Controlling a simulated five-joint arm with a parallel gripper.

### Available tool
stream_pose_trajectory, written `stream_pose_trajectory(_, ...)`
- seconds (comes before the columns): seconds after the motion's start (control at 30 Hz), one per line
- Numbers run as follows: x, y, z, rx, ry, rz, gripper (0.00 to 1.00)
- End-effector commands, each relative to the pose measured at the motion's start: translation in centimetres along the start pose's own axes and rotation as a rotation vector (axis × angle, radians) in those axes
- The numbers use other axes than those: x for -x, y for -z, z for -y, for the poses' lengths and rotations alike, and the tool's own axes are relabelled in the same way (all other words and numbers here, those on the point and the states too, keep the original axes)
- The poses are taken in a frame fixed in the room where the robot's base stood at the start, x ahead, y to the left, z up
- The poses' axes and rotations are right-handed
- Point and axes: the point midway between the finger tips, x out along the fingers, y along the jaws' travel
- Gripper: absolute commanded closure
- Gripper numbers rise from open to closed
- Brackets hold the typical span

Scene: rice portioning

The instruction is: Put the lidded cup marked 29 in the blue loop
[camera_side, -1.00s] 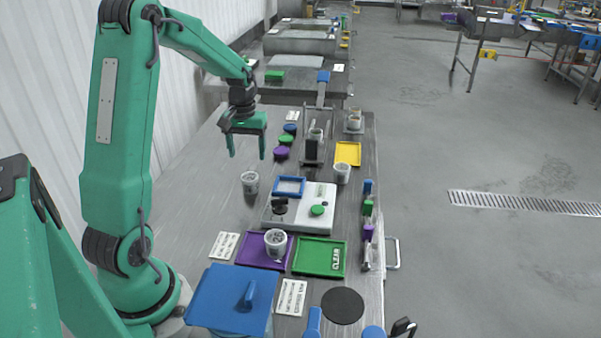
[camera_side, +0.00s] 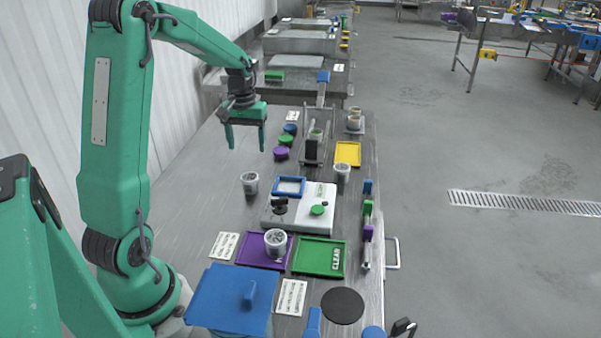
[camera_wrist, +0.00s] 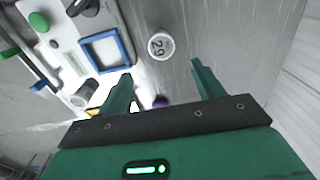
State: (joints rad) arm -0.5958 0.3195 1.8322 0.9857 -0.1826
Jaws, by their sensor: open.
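The lidded cup marked 29 (camera_wrist: 160,46) shows its white top and dark number in the wrist view. In the side view, a small pale cup (camera_side: 250,184) stands upright on the bare metal table, just left of the blue loop. The blue loop (camera_side: 276,187) is a square blue frame at the back left of a white device; it also shows in the wrist view (camera_wrist: 122,45). Its inside looks empty. My gripper (camera_side: 246,146) is open and empty above the table, behind the cup. In the wrist view, its fingertips (camera_wrist: 160,72) lie apart, with the cup beyond them.
The white device (camera_side: 325,199) carries a green knob. Another cup (camera_side: 276,241) stands on the purple tray (camera_side: 246,250), beside a green tray (camera_side: 319,258). A further cup (camera_side: 342,173) stands near the yellow tray (camera_side: 348,152). Coloured discs (camera_side: 287,140) lie behind my gripper's right side.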

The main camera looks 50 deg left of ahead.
Motion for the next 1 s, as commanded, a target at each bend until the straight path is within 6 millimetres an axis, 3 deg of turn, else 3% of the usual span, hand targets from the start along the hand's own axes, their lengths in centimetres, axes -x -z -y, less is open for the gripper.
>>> stream_pose_trajectory(0.17, 1.6, -1.3, -1.3, -0.044, -0.006, -0.029, 0.33)
stream_pose_trajectory(0.37, 4.5, -4.4, -3.7, -0.144, -0.021, -0.091, 0.33)
stream_pose_trajectory(0.7, 9.0, -11.9, -7.1, -0.348, -0.062, -0.214, 0.33)
stream_pose_trajectory(1.0, 11.0, -18.6, -8.2, -0.526, -0.110, -0.321, 0.33)
